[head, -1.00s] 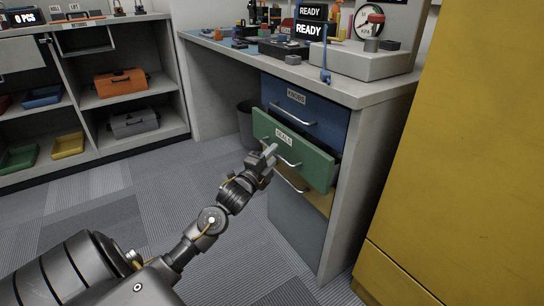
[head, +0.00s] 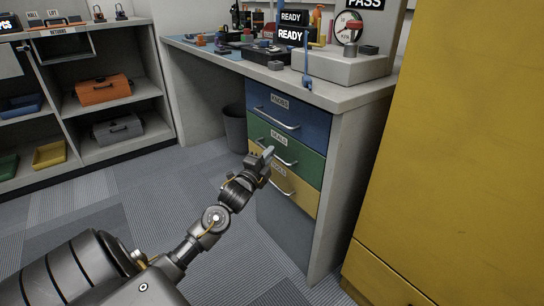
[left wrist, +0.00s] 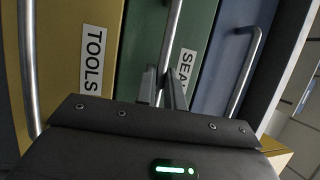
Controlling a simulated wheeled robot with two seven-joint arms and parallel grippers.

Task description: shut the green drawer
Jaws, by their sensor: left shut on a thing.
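The green drawer (head: 306,163), labelled SEALS, sits between a blue drawer and a yellow drawer in the desk pedestal. Its front looks flush with theirs in the head view. My left gripper (head: 268,156) is at its left part, shut on the drawer's metal handle (head: 287,160). In the left wrist view, the gripper's fingers (left wrist: 163,88) close around the handle bar (left wrist: 172,40) in front of the green face (left wrist: 196,25). My right gripper is in neither view.
The blue KNOBS drawer (head: 310,124) is above and the yellow TOOLS drawer (head: 302,195) below, both flush. A tall yellow cabinet (head: 460,150) stands at the right. A dark bin (head: 235,128) stands left of the drawers. The carpet (head: 130,215) is clear.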

